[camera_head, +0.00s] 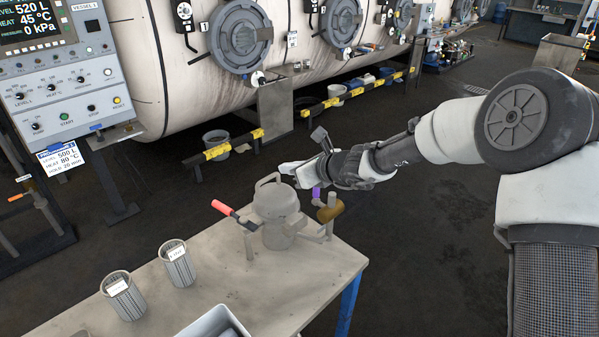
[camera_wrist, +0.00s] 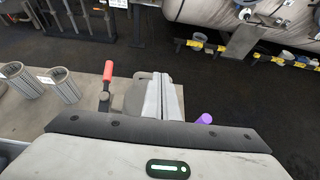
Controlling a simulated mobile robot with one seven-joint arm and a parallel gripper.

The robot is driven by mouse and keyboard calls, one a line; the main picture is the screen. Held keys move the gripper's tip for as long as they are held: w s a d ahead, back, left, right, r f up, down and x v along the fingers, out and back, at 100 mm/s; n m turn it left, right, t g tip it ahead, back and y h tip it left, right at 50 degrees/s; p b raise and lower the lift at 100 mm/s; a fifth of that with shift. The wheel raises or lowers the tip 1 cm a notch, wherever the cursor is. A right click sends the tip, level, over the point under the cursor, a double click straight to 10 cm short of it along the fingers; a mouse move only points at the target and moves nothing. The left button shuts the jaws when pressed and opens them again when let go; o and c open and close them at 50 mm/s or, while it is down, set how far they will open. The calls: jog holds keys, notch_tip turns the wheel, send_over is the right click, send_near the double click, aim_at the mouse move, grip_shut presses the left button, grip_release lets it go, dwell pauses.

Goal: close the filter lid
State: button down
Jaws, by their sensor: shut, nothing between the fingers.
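The grey filter housing (camera_head: 277,238) stands near the far end of the bench. Its rounded grey lid (camera_head: 275,203) has a loop handle on top. I cannot tell if the lid is fully seated. A red-handled lever (camera_head: 222,208) is at its left, and a purple handle (camera_head: 316,193) and a brass-coloured part (camera_head: 329,211) are at its right. My gripper (camera_head: 288,169) is shut and empty, just above and beyond the lid. In the wrist view, the closed fingers (camera_wrist: 165,80) hide part of the grey lid (camera_wrist: 135,98); contact is unclear. The red lever (camera_wrist: 108,71) and purple handle (camera_wrist: 204,118) flank them.
Two ribbed filter baskets (camera_head: 178,265) (camera_head: 124,297) stand on the bench (camera_head: 235,280), left of the housing. A pale bin (camera_head: 215,322) is at the near edge. A control panel (camera_head: 68,90) stands at left, and a large vessel (camera_head: 180,75) lies behind.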

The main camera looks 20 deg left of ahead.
aim_at(271, 177)
jog(key=b+x, duration=0.2)
jog(key=x, duration=0.5)
jog(key=shift+a+r, duration=0.1)
jog(key=shift+r, duration=0.15)
jog(key=shift+b+x, duration=0.45)
jog(key=shift+x, duration=0.5)
jog(key=shift+f, duration=0.15)
jog(key=shift+s, duration=0.1)
notch_tip(271, 177, up, 14)
jog(key=s+d+p, duration=0.1)
jog(key=d+p, duration=0.1)
jog(key=p, duration=0.4)
jog(key=shift+d, duration=0.25)
